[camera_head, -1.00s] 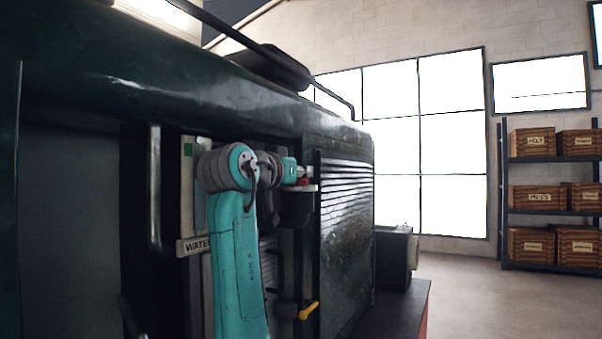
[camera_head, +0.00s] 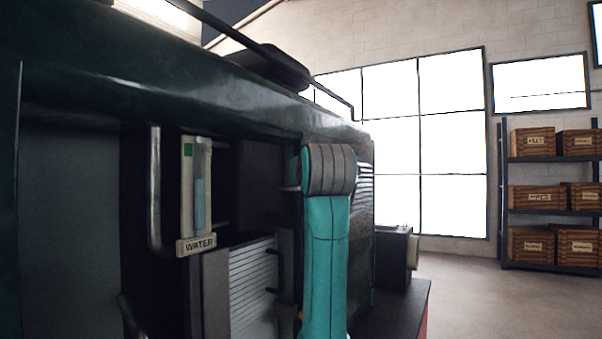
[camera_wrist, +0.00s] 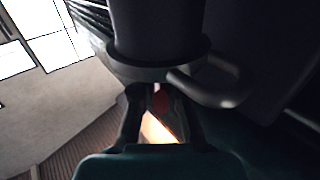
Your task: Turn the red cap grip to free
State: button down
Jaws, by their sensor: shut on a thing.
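In the wrist view my gripper (camera_wrist: 158,97) has its two dark fingers at the underside of a dark round vessel (camera_wrist: 155,40) with a wide flange. A sliver of the red cap grip (camera_wrist: 159,103) shows between the fingers, which are shut on it. Most of the grip is hidden by the fingers, so its turned position cannot be told. In the head view my arm stands in front of the right part of the panel and hides the gripper and the red grip.
A dark curved handle (camera_wrist: 222,85) sticks out close beside the fingers. In the head view a water gauge (camera_head: 187,190) with a WATER plate (camera_head: 196,245) and a metal grab rail (camera_head: 155,190) are left of my arm. Shelves with crates (camera_head: 532,142) stand far right; floor there is clear.

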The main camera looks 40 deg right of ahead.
jog(key=n+t+y, duration=0.1)
jog(key=n+y, duration=0.1)
jog(key=y, duration=0.2)
jog(key=n+t+y, duration=0.1)
jog(key=n+y, duration=0.2)
jog(key=y, duration=0.1)
jog(key=shift+d+t, duration=0.15)
jog(key=shift+t, duration=0.15)
jog(key=n+g+y, duration=0.1)
jog(key=n+y, duration=0.4)
jog(key=y, duration=0.2)
jog(key=shift+y, duration=0.3)
jog(key=c, duration=1.2)
grip_release()
jog(key=shift+a, duration=0.2)
jog(key=v, duration=1.2)
jog(key=shift+r, duration=0.1)
jog(key=shift+d, duration=0.1)
